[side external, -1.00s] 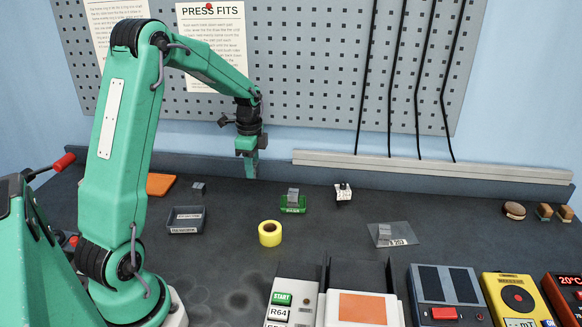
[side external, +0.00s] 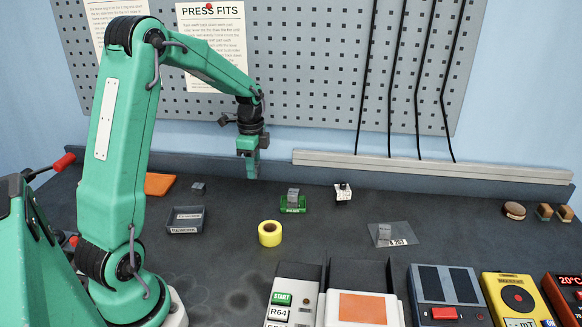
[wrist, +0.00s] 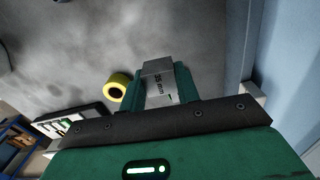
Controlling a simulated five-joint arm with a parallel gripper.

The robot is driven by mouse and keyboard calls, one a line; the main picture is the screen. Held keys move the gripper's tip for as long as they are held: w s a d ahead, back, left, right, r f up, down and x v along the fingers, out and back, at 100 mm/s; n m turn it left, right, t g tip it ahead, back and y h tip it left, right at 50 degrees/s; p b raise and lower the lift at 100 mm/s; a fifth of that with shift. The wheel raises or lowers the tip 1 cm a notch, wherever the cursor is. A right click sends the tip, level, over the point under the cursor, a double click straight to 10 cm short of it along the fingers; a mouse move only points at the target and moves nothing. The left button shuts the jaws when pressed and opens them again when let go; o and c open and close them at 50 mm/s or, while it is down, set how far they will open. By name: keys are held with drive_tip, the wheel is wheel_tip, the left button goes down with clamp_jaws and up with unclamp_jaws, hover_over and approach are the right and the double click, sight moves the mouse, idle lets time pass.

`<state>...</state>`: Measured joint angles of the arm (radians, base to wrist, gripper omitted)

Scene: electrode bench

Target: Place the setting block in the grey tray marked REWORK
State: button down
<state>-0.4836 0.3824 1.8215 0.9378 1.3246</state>
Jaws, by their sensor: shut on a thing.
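My gripper (side external: 252,168) hangs above the back of the bench, left of the green tray. In the wrist view my gripper (wrist: 171,92) is shut on a grey metal block (wrist: 158,70) marked "35 mm", which fits the setting block. The held block is hard to make out in the side view. A dark grey tray (side external: 185,230) with a white label on its front stands left of centre, nearer the camera than my gripper. Its label is too small to read, and it looks empty apart from a pale strip.
A yellow tape roll (side external: 269,233) stands right of the grey tray. A green tray (side external: 293,209) holds a grey block. A small dark block (side external: 198,188), a white labelled item (side external: 343,192) and a clear bag (side external: 405,231) lie around. Instruments line the front right.

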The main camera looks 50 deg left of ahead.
drive_tip(key=s+d, duration=0.3)
drive_tip(key=s, duration=0.4)
drive_tip(key=s+d, duration=0.3)
drive_tip(key=s, duration=0.5)
drive_tip(key=shift+s+r+n, duration=0.25)
drive_tip(key=shift+s+n, duration=0.05)
hover_over(188, 223)
wheel_tip(188, 223, down, 7)
drive_tip(key=shift+a+r, duration=0.1)
drive_tip(key=shift+f, duration=2.05)
drive_tip(key=shift+f, duration=0.15)
